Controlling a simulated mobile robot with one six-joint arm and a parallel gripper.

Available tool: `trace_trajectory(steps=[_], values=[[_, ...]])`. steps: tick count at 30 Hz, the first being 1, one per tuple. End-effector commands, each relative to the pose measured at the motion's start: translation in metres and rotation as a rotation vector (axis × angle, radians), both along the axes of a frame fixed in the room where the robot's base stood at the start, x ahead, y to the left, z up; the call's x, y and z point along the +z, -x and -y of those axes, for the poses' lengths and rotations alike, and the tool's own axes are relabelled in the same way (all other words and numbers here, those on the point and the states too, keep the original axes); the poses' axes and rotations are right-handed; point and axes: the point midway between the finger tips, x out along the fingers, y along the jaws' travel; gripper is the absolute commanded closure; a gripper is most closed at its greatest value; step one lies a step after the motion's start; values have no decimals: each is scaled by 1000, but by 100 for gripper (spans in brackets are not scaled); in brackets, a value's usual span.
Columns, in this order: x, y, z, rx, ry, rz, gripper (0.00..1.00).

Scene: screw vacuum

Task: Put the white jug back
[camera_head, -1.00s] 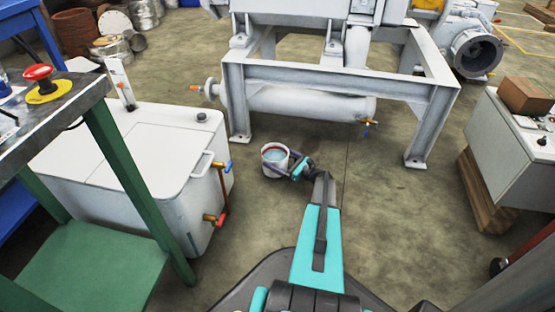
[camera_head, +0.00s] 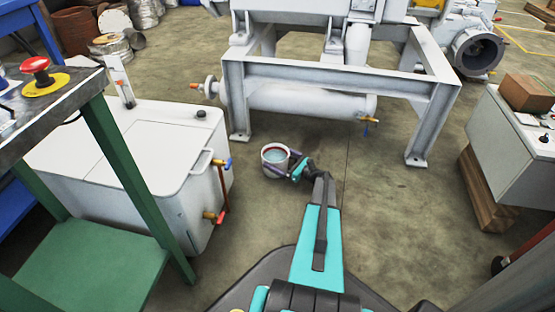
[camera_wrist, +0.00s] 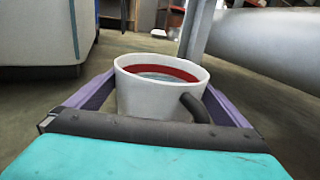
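The white jug (camera_head: 270,165), with a red band inside its rim and bluish liquid in it, is upright in the middle of the head view, between the white tank and the grey frame. In the wrist view the jug (camera_wrist: 155,98) fills the space between my two purple fingers, its dark handle towards me on the right. My gripper (camera_head: 283,160) is shut on the jug, one finger along each side. The jug's bottom is hidden in the wrist view; I cannot tell whether it touches the floor.
A white tank (camera_head: 130,160) with taps stands left, behind a green-legged table (camera_head: 120,150) with a red button (camera_head: 35,66). A grey machine frame (camera_head: 330,75) is ahead. A control cabinet (camera_head: 510,135) stands right. Floor right of the jug (camera_head: 390,200) is clear.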

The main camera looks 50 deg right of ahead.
Motion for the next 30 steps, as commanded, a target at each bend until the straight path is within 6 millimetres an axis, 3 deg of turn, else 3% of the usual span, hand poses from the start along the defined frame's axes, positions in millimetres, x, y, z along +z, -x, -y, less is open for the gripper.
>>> trace_trajectory(steps=[11, 30], values=[[4, 13, 2, -1, -1, -1, 0], [5, 95, 16, -2, -1, 0, 0]])
